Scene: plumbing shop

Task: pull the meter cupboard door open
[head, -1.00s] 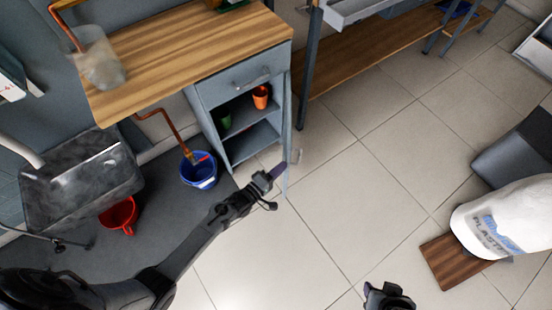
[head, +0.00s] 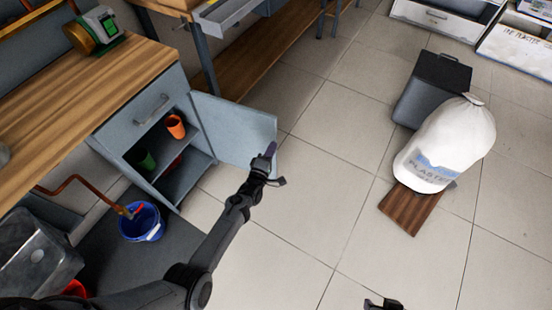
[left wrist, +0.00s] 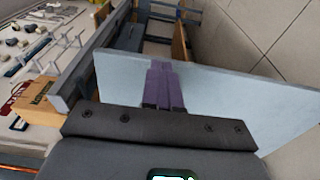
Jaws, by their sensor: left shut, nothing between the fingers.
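The grey-blue cupboard door (head: 232,128) stands swung out to the right of the cupboard (head: 120,140), its flat face showing and the shelves uncovered. My left gripper (head: 271,150) is shut and empty at the door's free edge. In the left wrist view its purple fingers (left wrist: 164,86) are together against or just in front of the door panel (left wrist: 225,95); I cannot tell whether they touch. The door's handle is hidden. Only a small part of my right gripper (head: 383,304) shows at the bottom edge, and its jaws are unclear.
Orange (head: 176,126) and green (head: 147,161) cups stand on the cupboard shelves. A blue bucket (head: 142,222) is on the floor left of my arm. A plaster bag (head: 445,145), a wooden board (head: 408,209) and a dark box (head: 432,88) are to the right. The tiled floor between is clear.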

